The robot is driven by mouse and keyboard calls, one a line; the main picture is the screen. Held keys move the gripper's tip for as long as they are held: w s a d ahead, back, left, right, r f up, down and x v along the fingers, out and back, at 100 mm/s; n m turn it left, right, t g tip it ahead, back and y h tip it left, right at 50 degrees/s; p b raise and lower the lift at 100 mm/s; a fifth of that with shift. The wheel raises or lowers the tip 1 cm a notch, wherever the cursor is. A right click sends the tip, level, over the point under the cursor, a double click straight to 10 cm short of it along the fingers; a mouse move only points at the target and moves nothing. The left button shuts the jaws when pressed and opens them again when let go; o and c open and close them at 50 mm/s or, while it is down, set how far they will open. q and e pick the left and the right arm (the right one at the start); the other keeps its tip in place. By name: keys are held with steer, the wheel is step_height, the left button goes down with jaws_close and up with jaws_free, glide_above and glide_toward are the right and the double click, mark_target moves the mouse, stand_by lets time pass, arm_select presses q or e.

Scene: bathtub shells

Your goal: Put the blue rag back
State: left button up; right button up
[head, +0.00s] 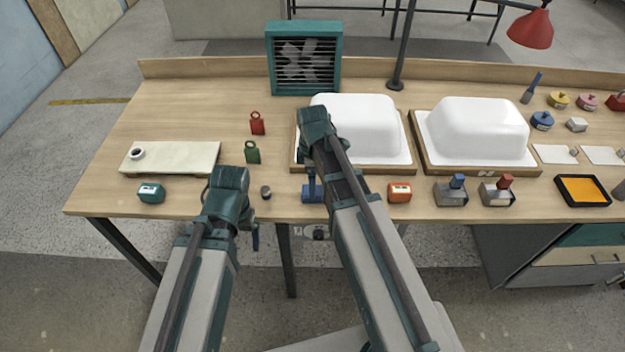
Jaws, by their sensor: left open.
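A small dark blue piece (312,194) lies at the table's front edge, just below the wrist of my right arm; it may be the blue rag, but its form is too small to be sure. My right gripper (311,175) points down over it, mostly hidden by its own wrist; I cannot tell whether it touches the piece. My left gripper (255,238) is open and hangs in front of the table's front edge, partly hidden by its wrist. No other cloth that is plainly blue shows.
Two white tub shells (362,122) (476,124) stand on wooden frames. A teal fan (303,60) is behind. An orange block (400,192), two grey holders (451,195) (497,194) and an orange tray (583,190) line the front. A pale board (172,157) lies left.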

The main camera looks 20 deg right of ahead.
step_height(320, 180, up, 8)
steer(key=p, duration=0.6)
steer(key=shift+f, duration=0.25)
steer(key=shift+f, duration=0.1)
step_height(320, 180, down, 12)
steer(key=b, duration=1.2)
